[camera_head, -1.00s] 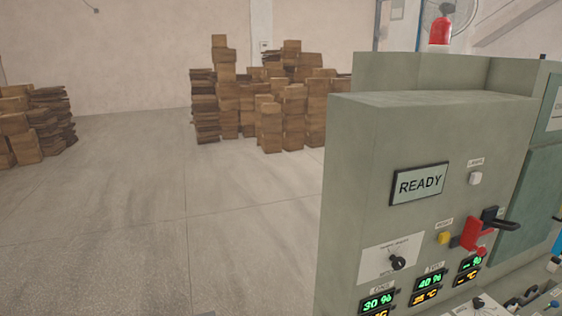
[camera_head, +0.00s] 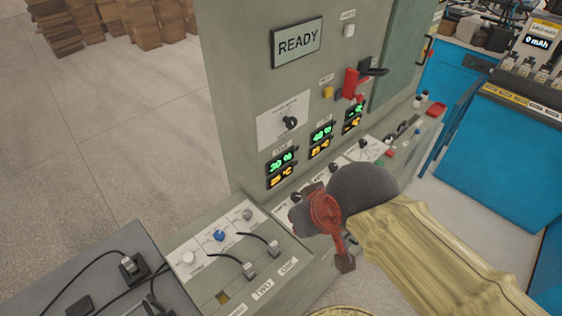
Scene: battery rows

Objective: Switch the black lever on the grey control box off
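The grey control box (camera_head: 232,80) stands upright in the middle of the head view, with a sloped panel along its foot. The black lever (camera_head: 374,72) sticks out to the right from a red mount (camera_head: 350,84) on its front face, right of and a little below the READY display (camera_head: 297,42). My gripper (camera_head: 325,240), dark with red parts, is in front of the sloped panel, below the lever and apart from it in the picture. My arm enters from the lower right and hides part of the panel. The finger opening is not clear from this angle.
A yellow button (camera_head: 328,92) and a black rotary knob (camera_head: 290,123) are near the lever. Cables plug into the lower panel at left. A blue workbench (camera_head: 490,150) stands at right. Open floor (camera_head: 110,130) lies left; cardboard boxes (camera_head: 155,22) are stacked behind.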

